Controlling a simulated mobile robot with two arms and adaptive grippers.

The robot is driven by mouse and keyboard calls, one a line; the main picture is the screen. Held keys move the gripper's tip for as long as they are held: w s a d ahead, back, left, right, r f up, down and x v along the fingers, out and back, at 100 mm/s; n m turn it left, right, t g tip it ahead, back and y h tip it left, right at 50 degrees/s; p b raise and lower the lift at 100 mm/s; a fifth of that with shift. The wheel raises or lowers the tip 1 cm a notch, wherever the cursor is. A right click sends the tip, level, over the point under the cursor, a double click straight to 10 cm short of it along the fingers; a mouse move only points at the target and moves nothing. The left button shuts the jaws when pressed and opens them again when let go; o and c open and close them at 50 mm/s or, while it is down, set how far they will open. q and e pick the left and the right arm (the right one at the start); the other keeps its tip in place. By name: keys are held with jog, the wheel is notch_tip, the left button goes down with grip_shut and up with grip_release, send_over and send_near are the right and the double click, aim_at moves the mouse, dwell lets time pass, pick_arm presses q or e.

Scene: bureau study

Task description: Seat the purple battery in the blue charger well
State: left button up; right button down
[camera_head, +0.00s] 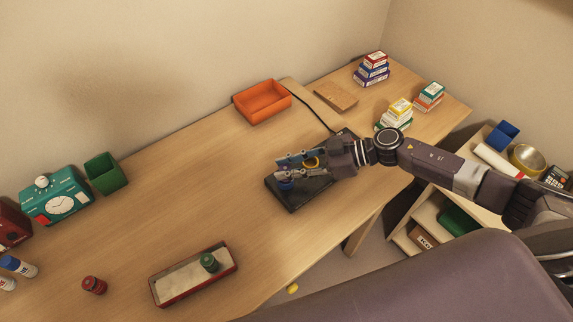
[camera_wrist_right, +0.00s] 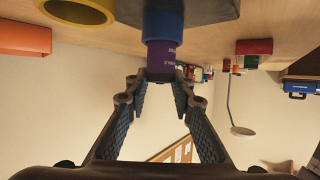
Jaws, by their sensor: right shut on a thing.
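The dark charger (camera_head: 297,198) lies on the desk, with a yellow-ringed well (camera_head: 312,163) and a blue well (camera_head: 286,184). My right gripper (camera_head: 283,166) is over it, shut on the purple battery, which its fingers hide in the head view. In the right wrist view, the purple battery (camera_wrist_right: 161,58) is between the fingertips (camera_wrist_right: 161,84) and in line with the blue well (camera_wrist_right: 164,24). Its far end meets the blue ring; how deep it sits I cannot tell. The yellow well (camera_wrist_right: 78,10) is beside it. My left gripper is not in view.
A red-rimmed tray (camera_head: 160,289) holds a green battery (camera_head: 209,262); a red battery (camera_head: 94,285) stands left of it. An orange bin (camera_head: 262,103) and stacked small boxes (camera_head: 372,70) are at the back. The desk's middle left is clear.

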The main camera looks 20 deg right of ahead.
dwell(0.7)
jog(key=shift+p, duration=0.35)
jog(key=shift+f+b, duration=0.3)
jog(key=shift+f, duration=0.15)
jog(key=c, duration=1.9)
grip_release()
jog(key=shift+c, duration=0.2)
jog(key=shift+p+v, duration=1)
jog(key=shift+v, duration=1.85)
jog(key=p+v, duration=0.1)
jog(key=v, duration=0.4)
jog(key=shift+d, duration=0.2)
